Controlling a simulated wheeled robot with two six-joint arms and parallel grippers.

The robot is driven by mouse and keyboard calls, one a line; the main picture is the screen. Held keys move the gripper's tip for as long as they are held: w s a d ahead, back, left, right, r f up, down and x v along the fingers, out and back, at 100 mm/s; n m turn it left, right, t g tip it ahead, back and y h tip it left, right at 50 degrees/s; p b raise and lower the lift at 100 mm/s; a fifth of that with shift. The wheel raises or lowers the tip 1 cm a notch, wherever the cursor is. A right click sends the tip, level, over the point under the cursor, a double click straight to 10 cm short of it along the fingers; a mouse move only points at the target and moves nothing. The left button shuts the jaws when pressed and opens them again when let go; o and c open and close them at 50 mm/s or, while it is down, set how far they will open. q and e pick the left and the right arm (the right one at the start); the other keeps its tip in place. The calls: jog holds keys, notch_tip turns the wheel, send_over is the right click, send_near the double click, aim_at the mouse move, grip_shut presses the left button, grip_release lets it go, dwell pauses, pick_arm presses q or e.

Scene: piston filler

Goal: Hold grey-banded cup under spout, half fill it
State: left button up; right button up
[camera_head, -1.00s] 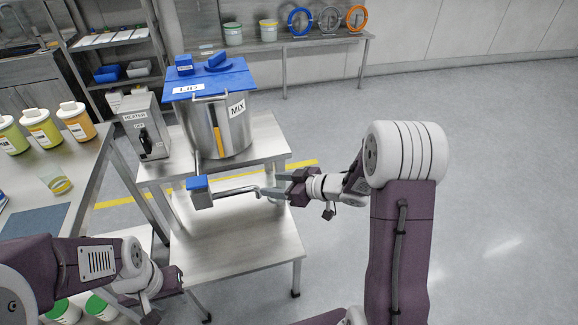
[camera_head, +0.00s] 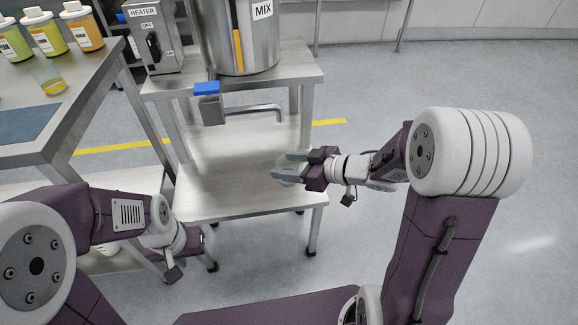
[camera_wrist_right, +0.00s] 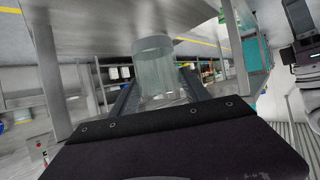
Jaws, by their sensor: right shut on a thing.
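The steel spout (camera_head: 265,107) runs right from a valve with a blue handle (camera_head: 207,88) on the pot (camera_head: 240,45), and its tip bends down. My right gripper (camera_head: 284,170) is shut on a clear cup (camera_head: 290,162), below the spout's tip in the head view and apart from it. The cup also shows between the fingers in the right wrist view (camera_wrist_right: 155,72).
A heater box (camera_head: 152,38) with a switch stands left of the pot. A steel side table (camera_head: 75,115) at the left holds several lidded jars and a clear cup with a yellow band (camera_head: 48,78). The cart's lower shelf (camera_head: 235,185) is bare.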

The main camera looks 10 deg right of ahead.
jog(key=w+p, duration=0.5)
jog(key=w, duration=0.7)
jog(key=shift+r, duration=0.4)
